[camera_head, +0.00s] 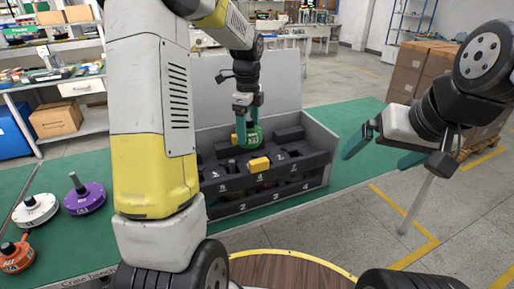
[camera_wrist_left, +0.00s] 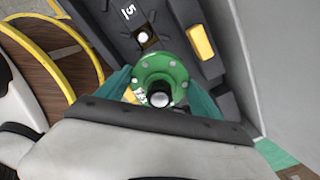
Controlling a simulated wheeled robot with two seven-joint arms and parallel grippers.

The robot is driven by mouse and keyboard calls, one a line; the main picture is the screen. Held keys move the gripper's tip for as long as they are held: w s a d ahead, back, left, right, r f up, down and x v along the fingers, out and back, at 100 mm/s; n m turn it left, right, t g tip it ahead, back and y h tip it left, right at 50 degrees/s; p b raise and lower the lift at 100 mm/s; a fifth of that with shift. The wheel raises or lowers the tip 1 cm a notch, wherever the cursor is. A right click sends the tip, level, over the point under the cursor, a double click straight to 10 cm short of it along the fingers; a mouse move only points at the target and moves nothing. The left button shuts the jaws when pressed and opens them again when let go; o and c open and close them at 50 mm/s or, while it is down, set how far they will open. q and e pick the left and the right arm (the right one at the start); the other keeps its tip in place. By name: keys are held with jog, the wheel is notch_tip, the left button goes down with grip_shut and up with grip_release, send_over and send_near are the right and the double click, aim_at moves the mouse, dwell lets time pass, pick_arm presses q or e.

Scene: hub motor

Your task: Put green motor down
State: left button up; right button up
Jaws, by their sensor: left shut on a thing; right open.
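The green motor (camera_head: 254,139) is held in my left gripper (camera_head: 248,114), over the dark insert of the grey crate (camera_head: 321,143). In the left wrist view, the round green motor (camera_wrist_left: 158,70) sits between the teal fingers, its dark shaft end toward the camera. I cannot tell whether its underside touches the insert. The numbered insert (camera_head: 221,182) has recesses and dark blocks. My right gripper (camera_head: 380,150) is open and empty, right of the crate.
A yellow block (camera_head: 259,164) lies at the insert's front part, close to the motor. A white motor (camera_head: 36,209), a purple motor (camera_head: 85,199) and an orange motor (camera_head: 16,257) stand on the green table (camera_head: 58,246) at left. The crate's raised lid stands behind.

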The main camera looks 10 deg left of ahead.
pick_arm(q)
notch_tip(320, 180, down, 9)
dwell(0.5)
jog(key=shift+f, duration=0.1)
jog(key=o, duration=2.1)
